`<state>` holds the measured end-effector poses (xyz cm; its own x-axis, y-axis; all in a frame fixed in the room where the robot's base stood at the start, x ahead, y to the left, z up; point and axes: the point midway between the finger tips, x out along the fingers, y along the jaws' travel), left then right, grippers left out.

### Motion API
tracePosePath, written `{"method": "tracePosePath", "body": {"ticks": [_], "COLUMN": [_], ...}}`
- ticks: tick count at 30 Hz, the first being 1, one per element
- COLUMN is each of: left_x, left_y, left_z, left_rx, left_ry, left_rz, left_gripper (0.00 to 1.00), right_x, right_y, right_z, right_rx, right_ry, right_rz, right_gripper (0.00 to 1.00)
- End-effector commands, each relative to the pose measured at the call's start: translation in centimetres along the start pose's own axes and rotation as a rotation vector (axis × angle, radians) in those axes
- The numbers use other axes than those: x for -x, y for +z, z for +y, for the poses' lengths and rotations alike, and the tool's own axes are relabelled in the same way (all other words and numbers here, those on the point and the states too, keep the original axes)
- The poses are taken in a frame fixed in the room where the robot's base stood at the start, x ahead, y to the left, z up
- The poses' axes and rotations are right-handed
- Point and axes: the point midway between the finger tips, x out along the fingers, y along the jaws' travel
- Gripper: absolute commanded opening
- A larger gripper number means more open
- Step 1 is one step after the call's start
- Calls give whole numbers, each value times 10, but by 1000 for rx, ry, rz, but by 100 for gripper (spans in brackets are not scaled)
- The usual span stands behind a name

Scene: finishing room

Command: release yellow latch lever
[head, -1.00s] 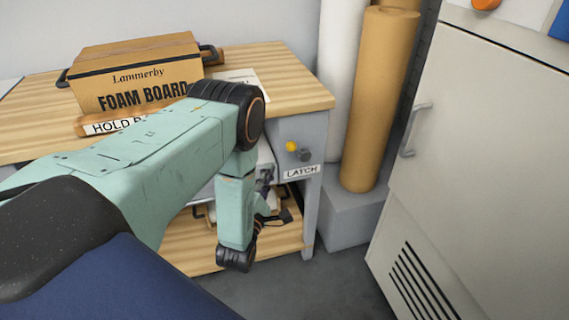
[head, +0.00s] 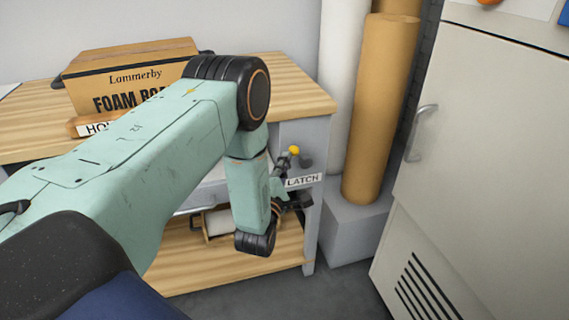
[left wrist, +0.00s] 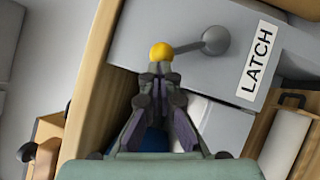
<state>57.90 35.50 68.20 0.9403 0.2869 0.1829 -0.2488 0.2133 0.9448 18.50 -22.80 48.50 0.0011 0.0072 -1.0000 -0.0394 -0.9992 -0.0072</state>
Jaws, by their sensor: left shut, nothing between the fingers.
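The yellow latch lever has a yellow ball knob (head: 294,150) on a grey arm and pivot, mounted on the grey panel above the LATCH label (head: 303,181). In the left wrist view the yellow knob (left wrist: 161,52) sits at the end of the arm, left of the round grey pivot (left wrist: 214,40). My left gripper (head: 287,157) is shut and empty, its fingertips right at the knob. In the left wrist view its closed tips (left wrist: 160,68) lie just below the knob, touching or nearly touching it. My right gripper is not in view.
A cardboard foam board box (head: 130,75) stands on the wooden bench (head: 290,88). White and brown rolls (head: 380,110) stand right of the bench. A grey cabinet (head: 480,150) with a handle fills the right side. Bare floor shows in front.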

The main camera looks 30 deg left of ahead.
Motion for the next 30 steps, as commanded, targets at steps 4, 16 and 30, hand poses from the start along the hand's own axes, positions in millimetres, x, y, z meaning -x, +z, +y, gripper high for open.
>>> {"method": "tracePosePath", "body": {"ticks": [4,16,30], "left_x": [-1,-1,-3], "left_y": [-1,0,2], "left_z": [1,2,5], "left_rx": [0,-9,-70], "left_ry": [3,-4,-46], "left_rz": [2,3,2], "left_gripper": [0,0,0], "right_x": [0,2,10], "right_y": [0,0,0], "right_z": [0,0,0], "right_rx": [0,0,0], "right_ry": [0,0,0], "right_rz": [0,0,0], "right_gripper": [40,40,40]}}
